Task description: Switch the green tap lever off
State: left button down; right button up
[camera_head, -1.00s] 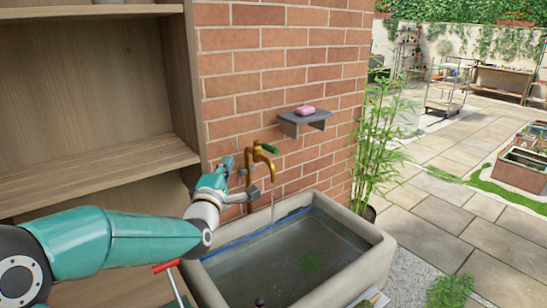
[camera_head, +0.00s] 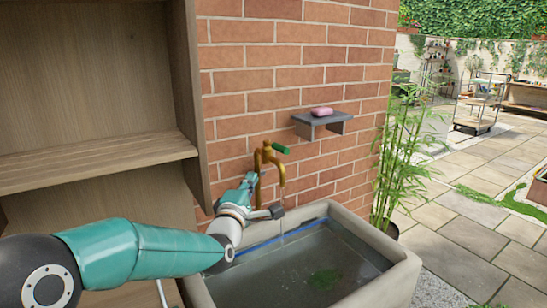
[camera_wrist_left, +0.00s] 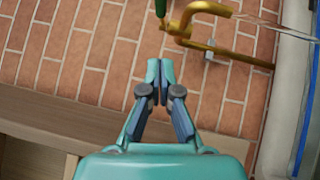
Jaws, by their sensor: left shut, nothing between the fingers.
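The brass tap (camera_head: 258,168) stands against the brick wall, and its green lever (camera_head: 281,149) sticks out to the right at its top. A thin stream of water falls from the spout into the stone sink (camera_head: 403,270). My left gripper (camera_head: 252,180) is shut and empty, in front of the tap's upright pipe and below the lever. In the left wrist view its closed fingertips (camera_wrist_left: 160,68) point at the bricks, apart from the tap (camera_wrist_left: 200,42). The lever (camera_wrist_left: 160,8) is cut off by that view's top edge. My right gripper is out of view.
A wooden shelf unit (camera_head: 90,165) stands close on the left of the tap. A small grey wall shelf (camera_head: 322,121) with pink soap (camera_head: 321,111) is to the tap's right. Bamboo (camera_head: 403,160) grows beyond the sink. Water (camera_head: 290,275) lies in the sink.

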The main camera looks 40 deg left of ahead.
pick_arm(q)
jog(key=p, duration=0.4)
send_near(276, 149)
jog(key=w+a, duration=0.1)
jog(key=a, duration=0.3)
jog(key=w, duration=0.1)
jog(key=w+p, duration=0.1)
jog(key=w+r, duration=0.1)
jog(key=shift+w+d, duration=0.3)
jog(key=shift+d, duration=0.1)
jog(key=shift+w+d+p, duration=0.1)
jog(key=shift+w+p, duration=0.2)
jog(key=shift+w, duration=0.1)
jog(key=shift+f, duration=0.1)
